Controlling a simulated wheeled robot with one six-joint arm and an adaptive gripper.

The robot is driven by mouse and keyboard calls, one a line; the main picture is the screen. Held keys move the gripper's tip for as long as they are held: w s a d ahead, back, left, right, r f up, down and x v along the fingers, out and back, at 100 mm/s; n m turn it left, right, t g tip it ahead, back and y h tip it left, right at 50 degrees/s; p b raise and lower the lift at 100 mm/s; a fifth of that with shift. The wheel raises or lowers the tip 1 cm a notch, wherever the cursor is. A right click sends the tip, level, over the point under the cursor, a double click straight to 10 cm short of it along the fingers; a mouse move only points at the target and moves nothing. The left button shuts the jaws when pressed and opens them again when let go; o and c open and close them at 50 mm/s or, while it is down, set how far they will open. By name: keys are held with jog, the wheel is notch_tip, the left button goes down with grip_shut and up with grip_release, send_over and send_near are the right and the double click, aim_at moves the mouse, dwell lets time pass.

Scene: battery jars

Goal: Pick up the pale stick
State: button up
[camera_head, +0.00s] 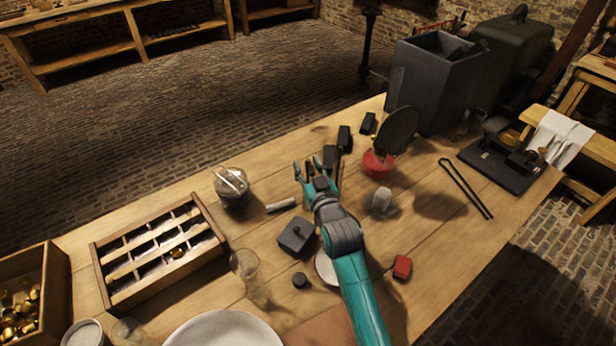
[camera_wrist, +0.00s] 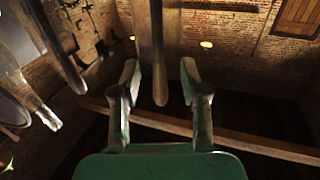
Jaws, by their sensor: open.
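A short pale stick (camera_head: 281,204) lies on the wooden table in the head view, left of my gripper and apart from it. My gripper (camera_head: 308,170) is open, its fingers pointing away from my body over the table. In the wrist view, a brownish rod (camera_wrist: 158,60) with a rounded end shows between the two open fingers (camera_wrist: 158,85). I cannot tell whether this rod is the pale stick or whether it touches a finger. A second, darker rod (camera_wrist: 62,50) slants at the left of that view.
A jar (camera_head: 231,187) with pale pieces across its top and a divided wooden tray (camera_head: 112,288) stand left. A dark lidded box (camera_head: 296,235) is beside my arm. Black blocks (camera_head: 345,138) and a red-based disc (camera_head: 378,163) stand beyond.

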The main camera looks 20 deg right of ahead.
grip_shut()
jog(key=shift+r, duration=0.1)
